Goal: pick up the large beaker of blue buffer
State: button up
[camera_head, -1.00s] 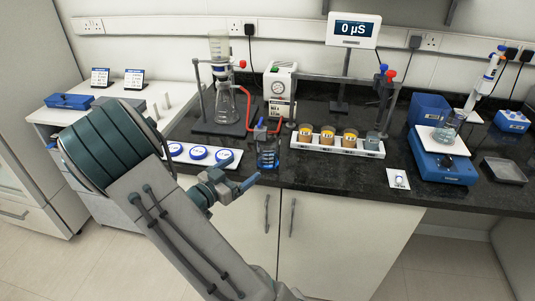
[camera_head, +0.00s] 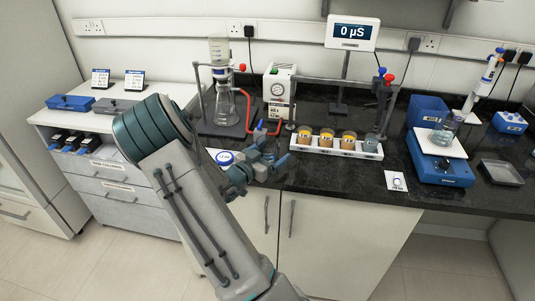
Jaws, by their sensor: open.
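Another beaker (camera_head: 445,134) with some pale bluish liquid stands on the blue balance-like device (camera_head: 441,170) at the right.
A white tray (camera_head: 336,152) with several small jars stands just right of my gripper. A flask on a stand (camera_head: 226,105) with red tubing is behind it. A white round-marked card (camera_head: 222,157) lies left. Bare bench lies toward the right (camera_head: 350,178).

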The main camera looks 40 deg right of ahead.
jog(key=shift+d, duration=0.25)
jog(key=c, duration=1.2)
jog(key=shift+o, duration=0.2)
